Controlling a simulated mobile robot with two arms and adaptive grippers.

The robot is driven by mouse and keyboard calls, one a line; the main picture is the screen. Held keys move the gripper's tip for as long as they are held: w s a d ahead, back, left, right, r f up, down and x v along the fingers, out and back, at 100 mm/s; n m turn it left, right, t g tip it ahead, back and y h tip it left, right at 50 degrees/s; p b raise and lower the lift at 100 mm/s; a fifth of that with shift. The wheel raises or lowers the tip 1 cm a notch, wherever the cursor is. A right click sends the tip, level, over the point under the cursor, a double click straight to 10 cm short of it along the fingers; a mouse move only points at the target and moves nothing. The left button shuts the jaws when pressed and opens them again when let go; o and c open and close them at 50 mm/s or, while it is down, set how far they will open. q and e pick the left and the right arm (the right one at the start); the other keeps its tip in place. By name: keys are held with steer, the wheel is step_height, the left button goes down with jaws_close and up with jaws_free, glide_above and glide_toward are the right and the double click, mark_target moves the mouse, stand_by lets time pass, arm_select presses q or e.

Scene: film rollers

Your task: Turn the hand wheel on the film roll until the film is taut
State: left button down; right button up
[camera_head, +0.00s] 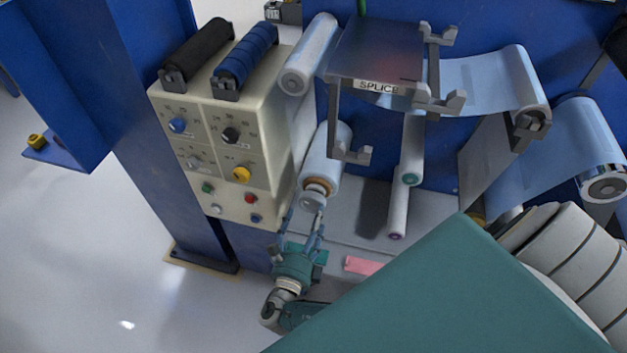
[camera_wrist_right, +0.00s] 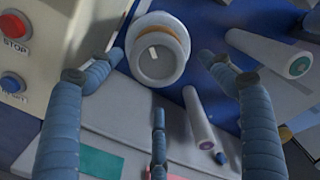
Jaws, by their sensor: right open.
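The hand wheel (camera_head: 312,200) is a pale round knob on the front end of the film roll (camera_head: 330,157), which has a tan ring behind the knob. In the right wrist view the hand wheel (camera_wrist_right: 157,63) faces me, with a small light mark on its face. My right gripper (camera_head: 304,222) is open just in front of it. In the wrist view two fingers stand left and right of the wheel and a third is below; no finger clearly touches it. Pale blue film (camera_head: 480,82) runs over rollers to the right of the splice plate (camera_head: 378,50). My left gripper is not in view.
A beige control box (camera_head: 263,137) with knobs and buttons stands close left of the wheel; its red stop button (camera_wrist_right: 15,26) is near a finger. Two thin rollers (camera_head: 411,150) (camera_head: 397,210) stick out to the right. A pink pad (camera_head: 362,265) lies below.

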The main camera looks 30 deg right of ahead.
steer(key=v, duration=0.7)
steer(key=shift+s+a, duration=0.25)
steer(key=shift+s, duration=0.05)
steer(key=s+d+f+m+g+y+b, duration=0.1)
steer(key=s+d+f+m+g+y, duration=0.15)
steer(key=s+f, duration=0.45)
steer(key=s+d+f+m+g+y+b, duration=0.1)
steer(key=s+f+m+g, duration=0.25)
steer(key=f, duration=0.75)
steer(key=s+d+f+m+g+y+b, duration=0.15)
steer(key=s+f+m, duration=0.3)
steer(key=f, duration=0.45)
steer(key=s+a+f+m+g+y+b, duration=0.1)
steer(key=s+f+m+y, duration=0.3)
steer(key=m, duration=0.9)
steer(key=s+a+f+m+g+y+b, duration=0.1)
steer(key=s+a+f+m+g+y, duration=0.1)
steer(key=s+f+m, duration=0.9)
steer(key=s+a+m+y, duration=0.1)
steer(key=s+y, duration=0.1)
steer(key=s, duration=0.2)
steer(key=shift+s+a+m+y, duration=0.2)
steer(key=shift+s+m+y, duration=0.1)
steer(key=shift+m+y, duration=0.1)
